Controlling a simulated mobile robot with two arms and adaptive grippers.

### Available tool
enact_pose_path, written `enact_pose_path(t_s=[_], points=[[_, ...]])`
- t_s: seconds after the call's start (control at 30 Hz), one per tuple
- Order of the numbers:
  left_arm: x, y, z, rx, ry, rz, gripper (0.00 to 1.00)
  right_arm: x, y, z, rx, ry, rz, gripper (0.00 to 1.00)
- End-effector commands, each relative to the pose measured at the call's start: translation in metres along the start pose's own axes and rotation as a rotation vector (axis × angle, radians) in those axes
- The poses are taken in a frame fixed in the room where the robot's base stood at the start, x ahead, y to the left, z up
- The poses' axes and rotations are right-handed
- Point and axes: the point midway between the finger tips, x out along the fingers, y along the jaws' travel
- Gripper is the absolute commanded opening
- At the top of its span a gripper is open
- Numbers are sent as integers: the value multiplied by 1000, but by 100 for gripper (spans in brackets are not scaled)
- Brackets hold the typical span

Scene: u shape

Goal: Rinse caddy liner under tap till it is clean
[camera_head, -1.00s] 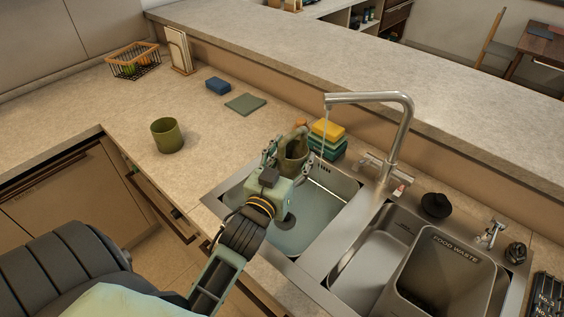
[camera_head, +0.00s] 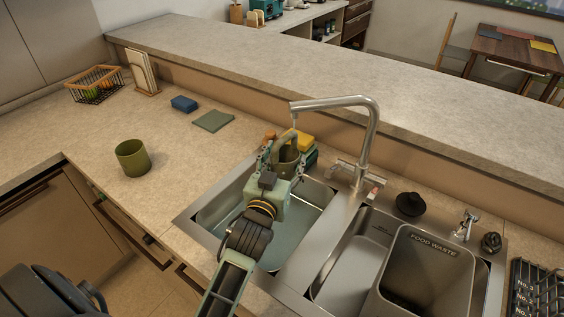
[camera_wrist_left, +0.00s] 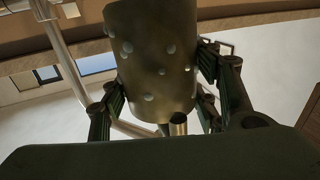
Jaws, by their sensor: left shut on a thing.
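The caddy liner (camera_head: 288,161), an olive-brown bucket with a raised handle, is above the left sink basin (camera_head: 301,220), under the tap's (camera_head: 372,125) spout. My left gripper (camera_head: 276,165) is shut on it, one finger on each side. In the left wrist view the liner (camera_wrist_left: 155,60) looks upright, with brownish smears and several pale round spots or droplets; the left gripper (camera_wrist_left: 160,105) fingers flank it. A thin stream seems to fall from the spout toward it. The liner's inside is hidden. My right gripper is not in view.
A grey food waste bin (camera_head: 421,262) stands in the right basin. Sponges (camera_head: 304,142) sit behind the left basin, close to the liner. A green cup (camera_head: 132,157), a blue sponge (camera_head: 184,104) and a green cloth (camera_head: 213,121) lie on the left counter. A black stopper (camera_head: 410,204) is right of the tap.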

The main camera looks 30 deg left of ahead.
Motion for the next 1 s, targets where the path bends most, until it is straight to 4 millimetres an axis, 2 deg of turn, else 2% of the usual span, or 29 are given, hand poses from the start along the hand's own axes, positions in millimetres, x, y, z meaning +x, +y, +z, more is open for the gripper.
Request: enact_pose_path(t_s=[0.3, 1.0], points=[[0, 0, 0, 0, 1, 0, 24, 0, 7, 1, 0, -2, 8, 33], [-7, 10, -1, -1, 2, 0, 24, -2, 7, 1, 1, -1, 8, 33]])
